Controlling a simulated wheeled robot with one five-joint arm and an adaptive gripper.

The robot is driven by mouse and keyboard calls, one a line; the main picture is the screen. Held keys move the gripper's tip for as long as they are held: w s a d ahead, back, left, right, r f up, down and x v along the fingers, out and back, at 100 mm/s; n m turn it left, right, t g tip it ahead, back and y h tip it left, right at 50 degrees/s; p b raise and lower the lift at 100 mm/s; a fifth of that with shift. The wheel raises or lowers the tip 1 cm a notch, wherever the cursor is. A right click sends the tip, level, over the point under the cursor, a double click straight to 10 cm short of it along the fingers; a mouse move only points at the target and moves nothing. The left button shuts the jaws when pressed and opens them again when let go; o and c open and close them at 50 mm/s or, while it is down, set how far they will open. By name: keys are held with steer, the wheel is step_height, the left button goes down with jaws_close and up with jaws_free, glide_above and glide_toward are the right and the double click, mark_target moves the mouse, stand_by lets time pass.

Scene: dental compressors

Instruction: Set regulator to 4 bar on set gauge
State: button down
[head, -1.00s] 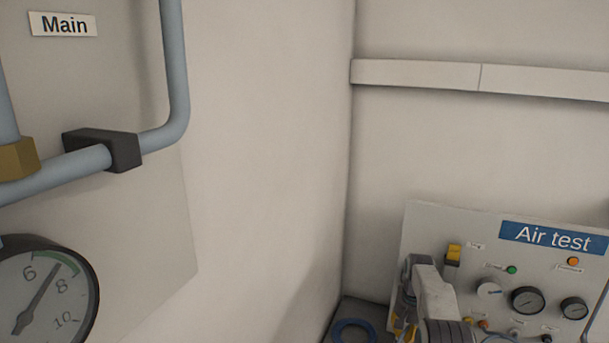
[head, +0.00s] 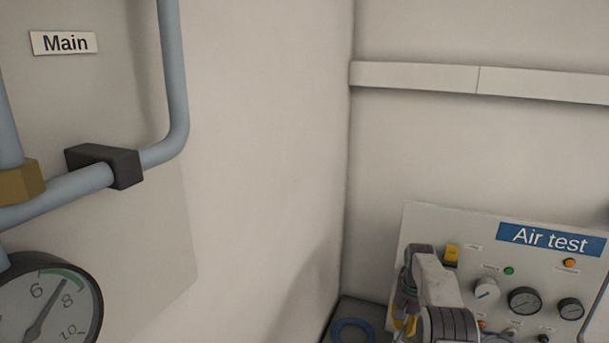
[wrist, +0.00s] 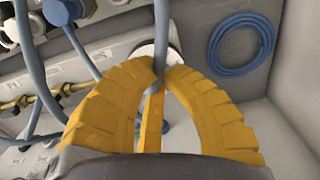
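The Air test panel (head: 423,226) stands at the lower right of the head view. It carries a white knob (head: 486,289), a larger dark-rimmed gauge (head: 525,301) and a smaller gauge (head: 570,308). Their labels and needles are too small to read. My gripper (wrist: 163,75) has ribbed yellow fingers that curve inward with tips close together. A narrow yellow strip (wrist: 152,122) shows between them, and a grey-blue hose (wrist: 161,30) runs at the tips. I cannot tell whether anything is gripped. In the head view my arm covers the panel's left part.
A large gauge (head: 45,305) at the lower left points between 6 and 8, below a Main label (head: 63,43) and blue pipes (head: 175,70). A coiled blue hose (wrist: 240,42) lies at upper right in the wrist view. Hoses crowd that view's left side.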

steer(key=shift+r, duration=0.95)
steer(key=c, duration=2)
jaws_free()
steer(key=shift+s+d+r, duration=0.2)
steer(key=shift+s+d, duration=0.25)
steer(key=shift+d, duration=0.3)
steer(key=shift+s+d+r, duration=0.2)
steer(key=shift+s+d, duration=0.2)
steer(key=shift+d, duration=0.3)
jaws_close()
steer(key=shift+f+b, duration=2.3)
steer(key=shift+f, duration=1.15)
steer(key=shift+w+r, duration=0.1)
steer(key=shift+w, duration=0.05)
